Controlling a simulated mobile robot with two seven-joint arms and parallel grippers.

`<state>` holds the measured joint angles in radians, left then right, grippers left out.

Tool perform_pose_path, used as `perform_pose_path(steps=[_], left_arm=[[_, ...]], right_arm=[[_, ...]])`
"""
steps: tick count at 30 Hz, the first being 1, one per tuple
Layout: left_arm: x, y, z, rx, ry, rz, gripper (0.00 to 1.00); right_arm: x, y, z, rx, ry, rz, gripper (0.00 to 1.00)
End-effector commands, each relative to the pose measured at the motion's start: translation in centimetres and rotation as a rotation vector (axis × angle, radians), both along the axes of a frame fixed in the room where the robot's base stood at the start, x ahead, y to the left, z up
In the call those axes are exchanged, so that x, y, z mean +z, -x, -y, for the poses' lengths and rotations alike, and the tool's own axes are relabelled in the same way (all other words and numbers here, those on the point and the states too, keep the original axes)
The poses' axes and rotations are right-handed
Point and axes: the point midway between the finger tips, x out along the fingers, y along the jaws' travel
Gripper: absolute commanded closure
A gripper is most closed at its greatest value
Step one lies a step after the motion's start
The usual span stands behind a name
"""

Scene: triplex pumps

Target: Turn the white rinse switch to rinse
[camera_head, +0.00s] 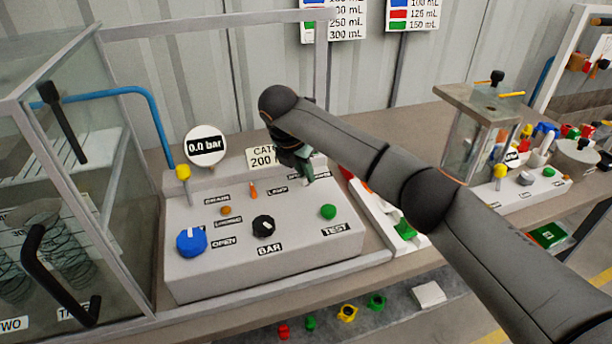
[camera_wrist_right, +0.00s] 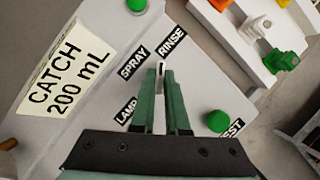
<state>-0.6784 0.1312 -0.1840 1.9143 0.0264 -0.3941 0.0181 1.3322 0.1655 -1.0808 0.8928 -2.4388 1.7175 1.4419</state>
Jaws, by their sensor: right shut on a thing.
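The white rinse switch (camera_wrist_right: 160,68) is a small lever on the grey control box (camera_head: 185,265). In the right wrist view it shows as a thin pale piece between my fingertips, just below the SPRAY (camera_wrist_right: 133,62) and RINSE (camera_wrist_right: 173,45) labels. My right gripper (camera_head: 308,179) reaches down to the back right of the box. Its green fingers, also in the right wrist view (camera_wrist_right: 160,76), are shut on the switch and hide most of it. I cannot tell exactly which way the lever points. My left gripper is not in view.
A green TEST button (camera_head: 328,211), black BAR knob (camera_head: 264,226) and blue knob (camera_head: 191,242) sit on the box. A CATCH 200 mL sign (camera_head: 262,157) and gauge (camera_head: 207,146) stand behind. A glass cabinet (camera_head: 75,190) is at left.

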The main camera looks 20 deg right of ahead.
Motion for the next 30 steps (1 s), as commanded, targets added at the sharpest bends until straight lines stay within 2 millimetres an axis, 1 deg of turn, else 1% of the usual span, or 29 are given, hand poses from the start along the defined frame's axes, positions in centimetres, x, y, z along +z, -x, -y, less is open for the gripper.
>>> perform_pose_path(steps=[3, 10, 25, 26, 30], left_arm=[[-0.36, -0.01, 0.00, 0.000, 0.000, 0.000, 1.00], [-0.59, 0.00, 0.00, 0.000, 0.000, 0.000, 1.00], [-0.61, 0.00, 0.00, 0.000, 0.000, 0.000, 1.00], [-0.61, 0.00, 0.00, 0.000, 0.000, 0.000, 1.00], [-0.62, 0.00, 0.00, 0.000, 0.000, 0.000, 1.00]], right_arm=[[0.16, -0.17, 0.02, -0.060, 0.002, 0.006, 1.00], [0.20, -0.19, 0.04, -0.128, 0.002, 0.006, 1.00], [0.27, -0.20, 0.04, -0.147, 0.001, 0.007, 1.00], [0.27, -0.20, 0.04, -0.147, 0.001, 0.007, 0.86], [0.22, -0.18, 0.03, -0.147, 0.000, 0.005, 0.71]])
